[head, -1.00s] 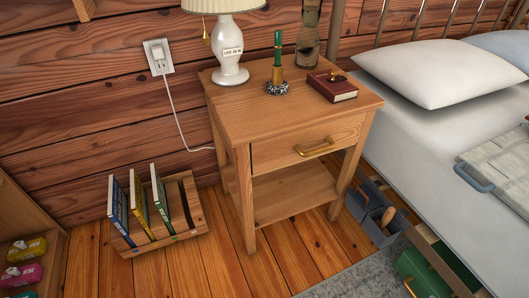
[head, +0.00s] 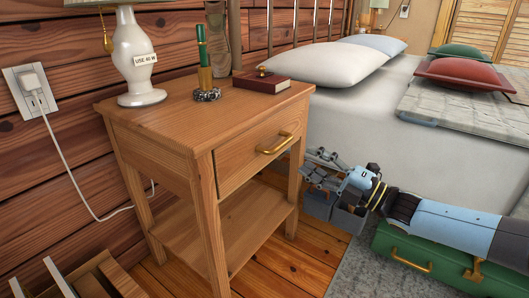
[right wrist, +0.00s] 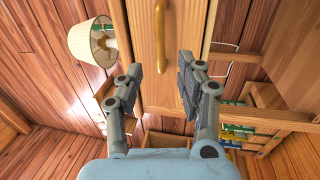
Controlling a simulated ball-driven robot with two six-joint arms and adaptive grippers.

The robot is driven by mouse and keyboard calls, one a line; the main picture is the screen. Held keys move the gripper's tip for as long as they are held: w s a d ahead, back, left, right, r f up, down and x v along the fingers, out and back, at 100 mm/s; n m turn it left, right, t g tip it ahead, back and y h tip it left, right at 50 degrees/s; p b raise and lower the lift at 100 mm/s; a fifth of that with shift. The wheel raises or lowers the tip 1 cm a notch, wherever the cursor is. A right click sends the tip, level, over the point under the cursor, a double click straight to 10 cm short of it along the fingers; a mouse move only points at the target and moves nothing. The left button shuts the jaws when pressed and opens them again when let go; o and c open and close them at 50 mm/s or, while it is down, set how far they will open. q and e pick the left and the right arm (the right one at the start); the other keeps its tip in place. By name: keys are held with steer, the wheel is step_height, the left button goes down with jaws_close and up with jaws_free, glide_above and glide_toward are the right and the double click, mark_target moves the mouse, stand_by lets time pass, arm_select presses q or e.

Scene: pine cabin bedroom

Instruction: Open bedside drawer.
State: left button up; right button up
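The wooden bedside table (head: 165,125) stands against the log wall. Its drawer (head: 240,160) is shut, with a brass bar handle (head: 275,144) on the front. My right gripper (head: 312,166) is to the right of the drawer front, a little lower than the handle and apart from it. In the right wrist view my right gripper (right wrist: 158,82) is open and empty, and the handle (right wrist: 161,35) lies between and beyond its fingertips. My left gripper is in neither view.
On the table top stand a lamp (head: 136,60), a green candle in a holder (head: 203,60) and a red book (head: 262,83). The bed (head: 370,120) is close on the right.

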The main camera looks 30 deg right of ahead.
mark_target(283, 142)
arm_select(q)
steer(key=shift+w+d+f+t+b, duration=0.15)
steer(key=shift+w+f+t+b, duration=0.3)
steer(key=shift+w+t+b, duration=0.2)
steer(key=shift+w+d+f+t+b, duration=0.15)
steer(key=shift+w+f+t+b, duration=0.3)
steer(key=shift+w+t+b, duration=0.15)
arm_select(e)
steer(key=shift+x, duration=4.45)
jaws_close()
